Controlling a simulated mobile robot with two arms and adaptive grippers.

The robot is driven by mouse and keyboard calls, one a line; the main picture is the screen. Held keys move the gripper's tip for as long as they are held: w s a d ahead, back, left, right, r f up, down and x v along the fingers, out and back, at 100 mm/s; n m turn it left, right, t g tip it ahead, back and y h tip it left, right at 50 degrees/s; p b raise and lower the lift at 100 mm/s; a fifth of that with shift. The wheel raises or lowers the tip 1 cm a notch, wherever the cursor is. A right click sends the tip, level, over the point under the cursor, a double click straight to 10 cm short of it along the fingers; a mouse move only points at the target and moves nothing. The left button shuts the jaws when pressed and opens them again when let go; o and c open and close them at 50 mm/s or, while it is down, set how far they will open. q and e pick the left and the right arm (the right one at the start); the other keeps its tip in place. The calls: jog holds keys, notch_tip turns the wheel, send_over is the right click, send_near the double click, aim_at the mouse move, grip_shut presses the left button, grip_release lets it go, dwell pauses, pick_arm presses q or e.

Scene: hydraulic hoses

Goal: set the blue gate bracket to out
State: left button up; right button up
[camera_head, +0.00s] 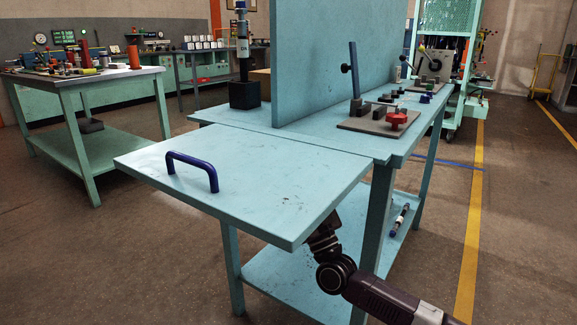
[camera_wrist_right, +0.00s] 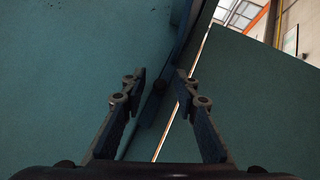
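A teal hinged leaf (camera_head: 240,185) juts level from the front of the teal workbench (camera_head: 235,130), with a dark blue handle (camera_head: 192,170) on its top. My left gripper is out of view.
A grey plate (camera_head: 365,122) with a red knob (camera_head: 396,120) and dark parts lies on the bench by an upright teal panel (camera_head: 335,50). A pen-like item (camera_head: 399,219) lies on the lower shelf. Another bench (camera_head: 80,80) stands left. Floor ahead is clear.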

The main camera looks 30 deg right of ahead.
jog(key=shift+c, duration=0.5)
grip_shut()
jog(key=shift+r, duration=0.1)
jog(key=shift+h+p, duration=0.35)
jog(key=shift+h, duration=0.15)
jog(key=shift+s+a+m+p, duration=0.1)
jog(key=shift+a+m+p, duration=0.05)
jog(key=shift+m+p, duration=0.15)
